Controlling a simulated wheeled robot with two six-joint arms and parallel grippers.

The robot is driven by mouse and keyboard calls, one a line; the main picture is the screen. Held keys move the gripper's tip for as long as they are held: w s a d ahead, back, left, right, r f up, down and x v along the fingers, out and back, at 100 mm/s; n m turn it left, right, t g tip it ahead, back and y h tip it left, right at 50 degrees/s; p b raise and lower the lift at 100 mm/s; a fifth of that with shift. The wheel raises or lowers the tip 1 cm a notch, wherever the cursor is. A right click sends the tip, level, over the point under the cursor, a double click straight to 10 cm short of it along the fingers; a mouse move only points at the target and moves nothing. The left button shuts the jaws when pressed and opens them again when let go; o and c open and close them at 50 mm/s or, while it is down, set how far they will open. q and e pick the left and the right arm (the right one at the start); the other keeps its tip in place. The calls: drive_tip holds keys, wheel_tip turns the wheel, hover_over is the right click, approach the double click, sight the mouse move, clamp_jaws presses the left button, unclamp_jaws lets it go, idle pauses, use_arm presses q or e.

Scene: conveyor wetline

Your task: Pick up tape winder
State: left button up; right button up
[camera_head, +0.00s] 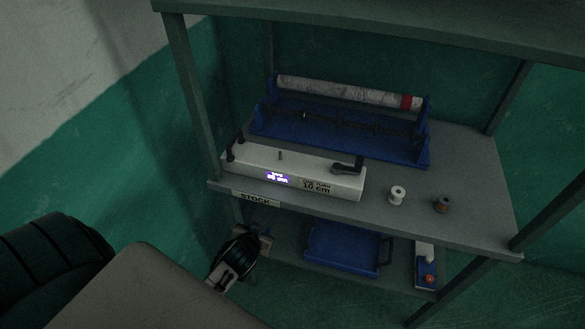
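The long white box with a black crank handle and a lit display, labelled with a turn and "10 cm", looks like the tape winder (300,172). It sits along the front edge of the upper shelf. No gripper touches it. My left arm comes in at the lower left. A dark and beige part at its end, by the left of the lower shelf, appears to be my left gripper (236,259). Its fingers are not clear, so I cannot tell whether it is open or shut. My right gripper is not in view.
Behind the box, a blue stand (340,136) holds a pale roll (340,92) with a red end. A white spool (397,195) and a brown spool (442,204) stand to the right. A blue tray (343,249) is on the lower shelf. Posts frame the rack.

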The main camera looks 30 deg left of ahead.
use_arm(q)
wheel_tip(320, 180, up, 13)
drive_tip(key=w+n+t, duration=0.1)
drive_tip(key=w+t, duration=0.1)
drive_tip(key=t, duration=0.4)
approach(280, 155)
drive_tip(key=shift+w+a+f+y, duration=0.15)
drive_tip(key=shift+w, duration=0.35)
drive_tip(key=shift+w+a+f+y, duration=0.15)
drive_tip(key=shift+w+f, duration=0.05)
drive_tip(key=shift+w, duration=0.35)
drive_tip(key=p+x, duration=0.2)
drive_tip(key=x, duration=0.2)
drive_tip(key=shift+w, duration=0.3)
drive_tip(key=shift+w+a+p, duration=0.1)
drive_tip(key=shift+w+p, duration=0.25)
drive_tip(key=shift+w, duration=0.15)
drive_tip(key=p+x, duration=0.2)
drive_tip(key=x, duration=0.2)
drive_tip(key=shift+w+f, duration=0.1)
drive_tip(key=shift+w, duration=0.2)
drive_tip(key=shift+s, duration=0.1)
clamp_jaws()
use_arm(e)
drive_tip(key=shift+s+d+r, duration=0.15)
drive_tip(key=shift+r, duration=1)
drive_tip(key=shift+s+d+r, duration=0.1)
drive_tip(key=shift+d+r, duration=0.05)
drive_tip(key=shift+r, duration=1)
